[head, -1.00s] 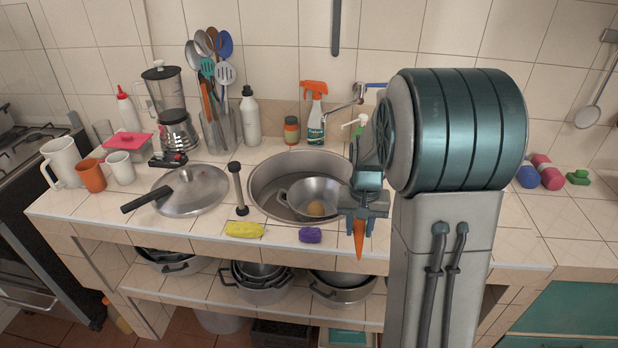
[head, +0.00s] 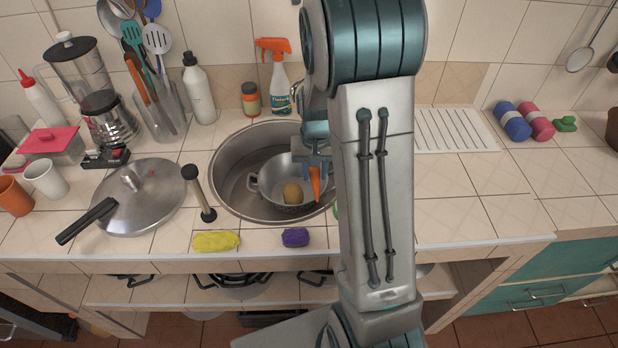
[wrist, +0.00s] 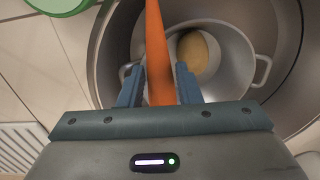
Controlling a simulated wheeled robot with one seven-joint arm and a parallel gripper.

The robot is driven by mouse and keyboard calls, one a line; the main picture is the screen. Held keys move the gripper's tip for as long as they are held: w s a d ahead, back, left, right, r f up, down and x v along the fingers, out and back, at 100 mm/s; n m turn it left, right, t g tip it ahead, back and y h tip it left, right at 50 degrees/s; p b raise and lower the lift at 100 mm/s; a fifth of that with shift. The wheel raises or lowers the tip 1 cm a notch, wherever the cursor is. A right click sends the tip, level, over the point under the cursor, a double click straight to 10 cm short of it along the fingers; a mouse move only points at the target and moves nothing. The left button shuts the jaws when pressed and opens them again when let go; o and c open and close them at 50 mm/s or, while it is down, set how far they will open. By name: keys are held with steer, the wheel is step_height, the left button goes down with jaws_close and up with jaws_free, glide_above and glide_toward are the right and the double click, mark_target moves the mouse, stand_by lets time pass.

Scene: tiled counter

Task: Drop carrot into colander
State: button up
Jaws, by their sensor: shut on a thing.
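My gripper (head: 314,166) is shut on an orange carrot (head: 315,184), which hangs tip down below the fingers in the head view. In the wrist view the carrot (wrist: 156,50) runs between the two fingers (wrist: 158,88). The grey metal colander (head: 262,189), with two side handles, stands inside the round sink. It holds a round, yellow-brown item like a potato (head: 293,194). The carrot is in front of the right side of the colander in the head view. In the wrist view it crosses the colander's left part (wrist: 235,60). My arm hides the sink's right side.
The round sink (head: 222,170) surrounds the colander. A yellow sponge (head: 216,241) and a purple one (head: 295,237) lie on the front counter. A dark upright tool (head: 199,192) and a lidded pan (head: 140,196) stand left. A spray bottle (head: 278,85) stands behind.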

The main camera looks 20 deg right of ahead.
step_height(320, 180, down, 5)
steer(key=shift+r, duration=0.1)
stand_by(0.3)
steer(key=shift+f, duration=0.35)
steer(key=o, duration=1)
